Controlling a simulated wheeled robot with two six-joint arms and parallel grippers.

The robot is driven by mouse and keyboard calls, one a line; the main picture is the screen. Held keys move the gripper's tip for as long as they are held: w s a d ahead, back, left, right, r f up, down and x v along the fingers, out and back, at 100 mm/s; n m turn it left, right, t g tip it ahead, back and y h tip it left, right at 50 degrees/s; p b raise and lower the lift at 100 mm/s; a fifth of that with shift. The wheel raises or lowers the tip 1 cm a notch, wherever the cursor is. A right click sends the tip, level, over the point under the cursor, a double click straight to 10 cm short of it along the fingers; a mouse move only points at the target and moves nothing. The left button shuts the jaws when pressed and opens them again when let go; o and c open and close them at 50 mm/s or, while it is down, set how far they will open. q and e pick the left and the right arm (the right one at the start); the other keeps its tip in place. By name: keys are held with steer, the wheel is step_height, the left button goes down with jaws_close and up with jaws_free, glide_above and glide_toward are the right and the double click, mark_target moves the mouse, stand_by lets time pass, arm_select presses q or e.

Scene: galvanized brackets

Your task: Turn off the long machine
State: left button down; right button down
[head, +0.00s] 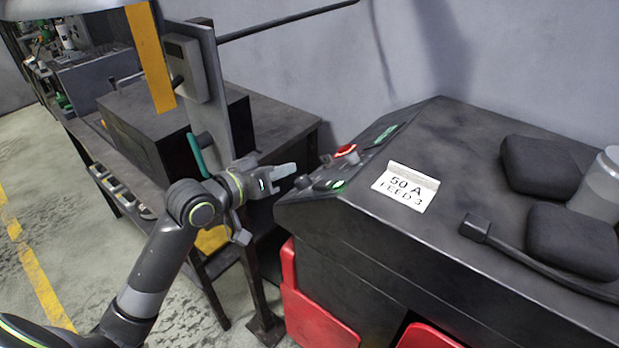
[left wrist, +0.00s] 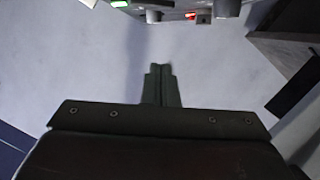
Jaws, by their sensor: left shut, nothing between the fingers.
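A long, dark machine (head: 470,140) fills the right of the head view, with a sloped control panel at its left end. The panel carries a red button (head: 346,150), a green-lit control (head: 337,185), a dark knob (head: 303,182) and a green display strip (head: 386,134). My left gripper (head: 292,169) is shut and empty, just left of the panel and pointing at it, apparently not touching. In the left wrist view its closed fingers (left wrist: 161,70) point toward a green light (left wrist: 120,4) and a red light (left wrist: 190,15) at the top edge. My right gripper is not in view.
A white card (head: 405,187) reading "50 A FEED 3" stands on the machine. Dark pads (head: 570,240), a grey cylinder (head: 600,185) and a black bar lie to its right. A workbench (head: 285,117) with an upright post stands behind my left arm. Red bins (head: 310,310) sit below.

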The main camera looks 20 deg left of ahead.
mark_target(325, 185)
arm_select(q)
steer(key=p+x, duration=0.1)
steer(key=x, duration=0.4)
steer(key=shift+w+d+f, duration=0.1)
steer(key=shift+w+d, duration=0.15)
steer(key=shift+d, duration=0.05)
steer(key=shift+s+d+f, duration=0.1)
steer(key=shift+d+f, duration=0.15)
steer(key=shift+f, duration=0.3)
steer(key=shift+s+d+f, duration=0.15)
steer(key=shift+d+f, duration=0.1)
steer(key=shift+f, duration=0.25)
steer(key=shift+s+d+f+p, duration=0.25)
steer(key=shift+d+f+p, duration=0.1)
steer(key=shift+f, duration=0.2)
steer(key=shift+w+f, duration=0.1)
